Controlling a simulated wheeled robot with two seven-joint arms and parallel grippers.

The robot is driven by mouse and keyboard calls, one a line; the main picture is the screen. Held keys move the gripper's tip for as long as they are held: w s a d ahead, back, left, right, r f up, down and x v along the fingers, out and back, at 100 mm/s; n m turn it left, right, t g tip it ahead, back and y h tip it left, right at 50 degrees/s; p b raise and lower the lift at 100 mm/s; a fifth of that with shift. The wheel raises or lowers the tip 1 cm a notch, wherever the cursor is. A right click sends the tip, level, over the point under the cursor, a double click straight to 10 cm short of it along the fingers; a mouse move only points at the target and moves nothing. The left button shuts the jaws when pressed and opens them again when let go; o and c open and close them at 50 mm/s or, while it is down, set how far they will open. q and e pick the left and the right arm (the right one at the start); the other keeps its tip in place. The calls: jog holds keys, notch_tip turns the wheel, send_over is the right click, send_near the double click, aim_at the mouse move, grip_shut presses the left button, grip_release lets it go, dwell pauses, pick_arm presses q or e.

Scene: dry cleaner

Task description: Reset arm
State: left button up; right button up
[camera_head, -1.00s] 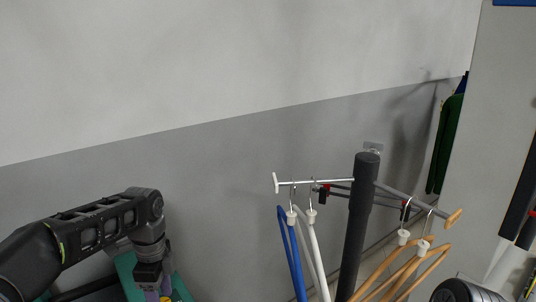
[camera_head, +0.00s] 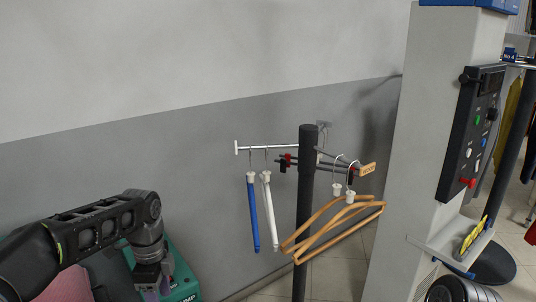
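My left arm comes in from the left in the head view, with its wrist bent downward at the lower left. My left gripper (camera_head: 152,285) is at the bottom edge, partly cut off, over a green thing (camera_head: 182,272); whether its fingers are open or shut does not show. My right gripper is not in view; only a rounded part of my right arm shows at the bottom right edge.
A dark hanger stand (camera_head: 305,200) bears a blue hanger (camera_head: 254,215), a white hanger (camera_head: 270,215) and wooden hangers (camera_head: 345,232). A grey pillar (camera_head: 425,130) with a control panel (camera_head: 474,135) and a small shelf (camera_head: 452,240) stands at the right. A grey wall is behind.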

pick_arm(q)
jog(key=s+d+f+n+h, duration=0.1)
jog(key=s+d+f+n, duration=0.2)
jog(key=f, duration=0.5)
jog(key=s+d+f+n+h, duration=0.1)
jog(key=d+f+n, duration=0.1)
jog(key=d+f, duration=0.4)
jog(key=s+d+f+n+h, duration=0.1)
jog(key=s+d+f+n, duration=0.15)
jog(key=f, duration=0.65)
jog(key=s+d+f+n, duration=0.2)
jog(key=s+f+n, duration=0.3)
jog(key=s, duration=0.3)
jog(key=s+d+f+n+t+h, duration=0.1)
jog(key=s+d+f+n, duration=0.2)
jog(key=s+f+n, duration=0.3)
jog(key=s, duration=0.3)
jog(key=shift+d+f+n, duration=0.2)
jog(key=shift+n, duration=0.15)
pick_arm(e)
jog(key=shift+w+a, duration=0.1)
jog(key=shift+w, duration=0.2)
